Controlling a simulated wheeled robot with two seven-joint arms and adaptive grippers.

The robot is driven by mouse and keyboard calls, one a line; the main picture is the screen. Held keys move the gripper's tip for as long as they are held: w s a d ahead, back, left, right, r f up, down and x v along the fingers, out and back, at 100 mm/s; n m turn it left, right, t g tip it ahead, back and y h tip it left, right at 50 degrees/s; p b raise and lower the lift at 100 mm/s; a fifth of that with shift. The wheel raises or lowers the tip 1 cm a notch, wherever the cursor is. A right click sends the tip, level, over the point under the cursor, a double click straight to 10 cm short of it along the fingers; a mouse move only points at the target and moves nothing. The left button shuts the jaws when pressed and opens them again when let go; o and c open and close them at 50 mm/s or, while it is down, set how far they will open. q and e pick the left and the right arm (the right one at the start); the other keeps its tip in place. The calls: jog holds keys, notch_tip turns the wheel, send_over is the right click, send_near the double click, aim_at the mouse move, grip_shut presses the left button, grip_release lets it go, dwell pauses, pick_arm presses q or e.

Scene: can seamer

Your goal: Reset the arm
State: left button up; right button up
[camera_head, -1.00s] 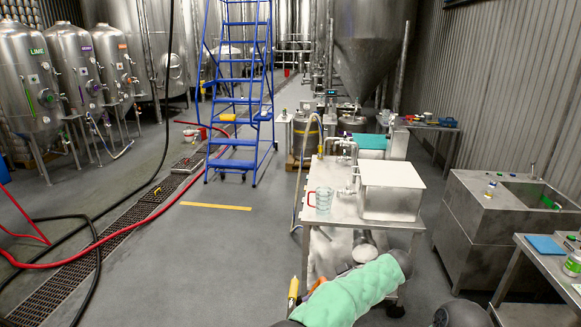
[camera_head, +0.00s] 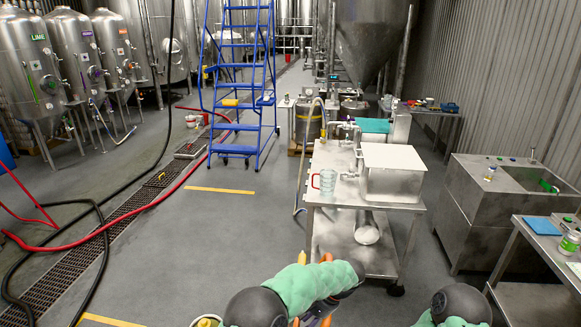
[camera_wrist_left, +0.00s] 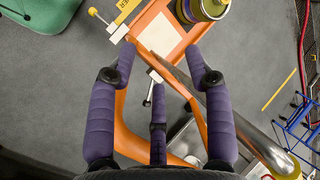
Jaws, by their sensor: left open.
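My left arm (camera_head: 307,287), in a green sleeve with black joints, crosses the bottom middle of the head view. Its gripper cannot be made out there. In the left wrist view my left gripper (camera_wrist_left: 160,72) has its purple fingers spread apart, with nothing held between them. It is above an orange frame (camera_wrist_left: 135,110) with a pale panel; whether it touches the frame cannot be told. My right arm (camera_head: 455,305) shows only as a black joint and green sleeve at the bottom right; its gripper is out of view.
A steel cart (camera_head: 335,190) with a glass jug (camera_head: 327,182) and a white-topped box (camera_head: 393,158) stands ahead. A steel sink (camera_head: 500,200) is at the right. Open floor (camera_head: 220,240) lies left.

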pick_arm(q)
jog(key=s+a+f+g+h, duration=0.1)
jog(key=s+a+f+h, duration=0.25)
jog(key=s+f, duration=0.4)
jog(key=s+a+f+g+h, duration=0.2)
jog(key=s+f+h, duration=0.25)
jog(key=f, duration=0.65)
jog(key=s+a+f+n+t+h, duration=0.1)
jog(key=s+a+n, duration=0.2)
jog(key=s, duration=0.4)
jog(key=s+a+f+n+t+h, duration=0.1)
jog(key=s+a+f+n+t, duration=0.1)
jog(key=s, duration=0.5)
jog(key=a+n, duration=0.1)
jog(key=a, duration=0.1)
jog(key=shift+s+a+t, duration=0.3)
jog(key=shift+a, duration=0.05)
jog(key=shift+f, duration=0.1)
jog(key=shift+c, duration=1.2)
jog(key=shift+d, duration=0.1)
